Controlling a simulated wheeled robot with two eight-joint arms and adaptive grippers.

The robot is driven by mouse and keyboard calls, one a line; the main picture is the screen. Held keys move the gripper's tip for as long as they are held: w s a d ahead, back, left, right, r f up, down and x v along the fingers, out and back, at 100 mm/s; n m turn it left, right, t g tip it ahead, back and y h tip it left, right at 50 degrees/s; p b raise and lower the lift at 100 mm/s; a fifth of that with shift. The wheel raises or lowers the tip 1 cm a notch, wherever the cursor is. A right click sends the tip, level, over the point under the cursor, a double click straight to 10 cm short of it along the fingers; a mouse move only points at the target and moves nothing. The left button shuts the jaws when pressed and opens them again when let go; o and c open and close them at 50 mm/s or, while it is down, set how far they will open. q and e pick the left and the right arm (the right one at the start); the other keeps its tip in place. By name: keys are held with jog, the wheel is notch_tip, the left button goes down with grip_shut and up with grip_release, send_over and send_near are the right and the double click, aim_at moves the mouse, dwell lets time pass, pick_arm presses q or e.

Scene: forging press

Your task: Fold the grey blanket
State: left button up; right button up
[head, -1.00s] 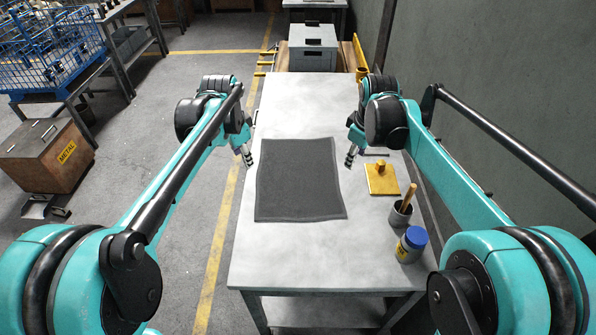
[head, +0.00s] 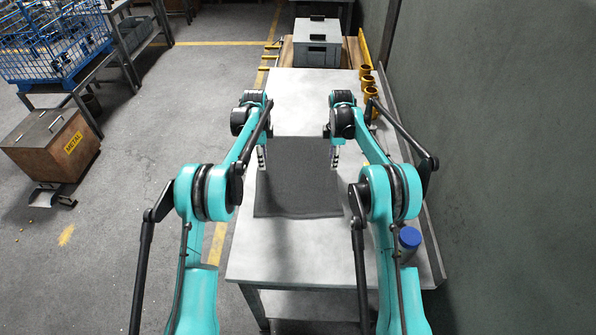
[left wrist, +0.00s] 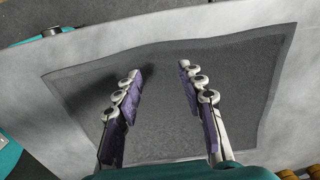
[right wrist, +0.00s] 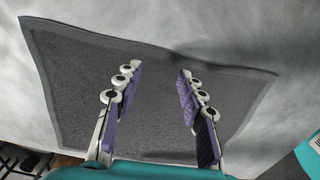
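The grey blanket (head: 297,185) lies flat and spread out on the table, a dark rectangle with a lighter hem. It also shows in the left wrist view (left wrist: 165,115) and the right wrist view (right wrist: 155,105). My left gripper (head: 262,160) is over the blanket's left side, pointing down; its two fingers are apart and empty in the left wrist view (left wrist: 158,70). My right gripper (head: 333,162) is over the blanket's right side; its fingers are apart and empty in the right wrist view (right wrist: 157,75). The blanket's far edge is partly behind the arms.
The pale table (head: 270,265) is bare in front of the blanket and behind it. A blue-lidded jar (head: 410,238) stands at the right, partly behind my right arm. Yellow cups (head: 370,90) line the back right edge. A grey box (head: 316,45) stands beyond the table.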

aim_at(332, 172)
pick_arm(q)
jog(key=shift+f, duration=1.85)
pick_arm(e)
jog(key=shift+f, duration=1.85)
pick_arm(q)
jog(key=shift+f, duration=0.15)
pick_arm(e)
jog(key=shift+f, duration=0.15)
pick_arm(q)
jog(key=shift+f, duration=0.15)
grip_shut()
pick_arm(e)
jog(key=shift+f, duration=0.1)
grip_shut()
jog(key=shift+r, duration=0.2)
